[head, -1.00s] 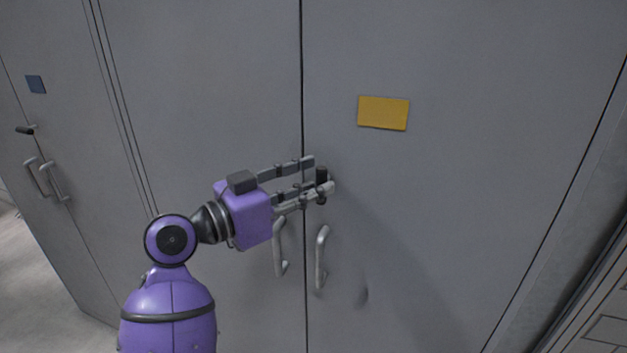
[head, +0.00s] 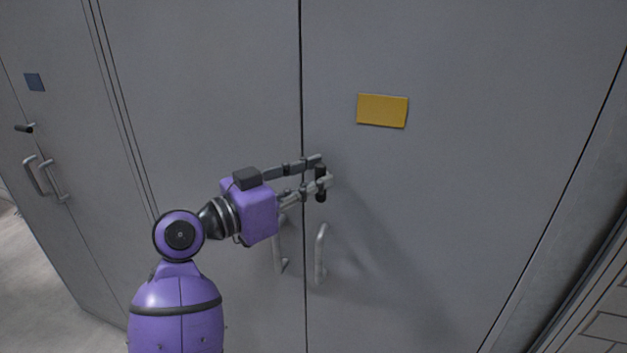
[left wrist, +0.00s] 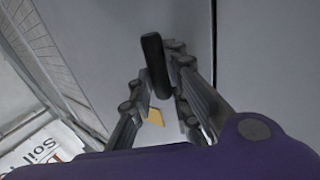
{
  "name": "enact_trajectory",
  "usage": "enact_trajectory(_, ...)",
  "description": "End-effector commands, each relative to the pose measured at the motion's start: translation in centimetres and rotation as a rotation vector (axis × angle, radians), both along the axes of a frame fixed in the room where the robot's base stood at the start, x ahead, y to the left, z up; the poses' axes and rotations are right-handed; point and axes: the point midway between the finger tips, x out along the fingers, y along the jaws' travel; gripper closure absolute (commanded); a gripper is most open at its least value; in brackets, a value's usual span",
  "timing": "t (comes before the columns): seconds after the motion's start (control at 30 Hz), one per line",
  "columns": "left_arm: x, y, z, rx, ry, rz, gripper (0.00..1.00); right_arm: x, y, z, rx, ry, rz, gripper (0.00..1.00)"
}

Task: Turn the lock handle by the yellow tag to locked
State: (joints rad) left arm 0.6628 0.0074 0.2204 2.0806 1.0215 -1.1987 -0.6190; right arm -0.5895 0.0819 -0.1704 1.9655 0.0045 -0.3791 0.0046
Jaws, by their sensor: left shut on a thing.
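The yellow tag (head: 382,111) is on the right door of the grey cabinet, right of the seam. The black lock handle (head: 320,190) is below and left of it, close to the seam. It looks about upright in the head view, partly covered by my fingers. My left gripper (head: 322,171) comes from the left and is shut on the lock handle. In the left wrist view the dark handle (left wrist: 154,62) lies between the fingers, and part of the yellow tag (left wrist: 155,117) shows behind them. My right gripper is not in view.
Two grey pull handles hang below: the right one (head: 320,254) is clear, the left one (head: 280,246) is partly behind my gripper. At far left are a blue tag (head: 34,82), another black lock handle (head: 24,128) and more pull handles (head: 46,178).

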Motion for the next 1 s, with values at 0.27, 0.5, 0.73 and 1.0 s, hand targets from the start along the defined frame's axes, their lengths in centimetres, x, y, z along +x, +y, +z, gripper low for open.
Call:
enact_trajectory(0.27,0.0,0.1,-0.3,-0.115,0.036,-0.001,1.0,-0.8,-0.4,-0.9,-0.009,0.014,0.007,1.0)
enact_trajectory(0.5,0.1,0.3,-0.7,-0.311,0.1,-0.001,1.0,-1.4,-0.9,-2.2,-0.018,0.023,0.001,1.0)
enact_trajectory(0.73,0.1,0.4,-0.9,-0.521,0.168,-0.001,1.0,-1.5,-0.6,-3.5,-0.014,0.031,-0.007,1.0)
enact_trajectory(1.0,0.1,0.5,-1.1,-0.765,0.245,-0.001,1.0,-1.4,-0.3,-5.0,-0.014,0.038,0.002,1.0)
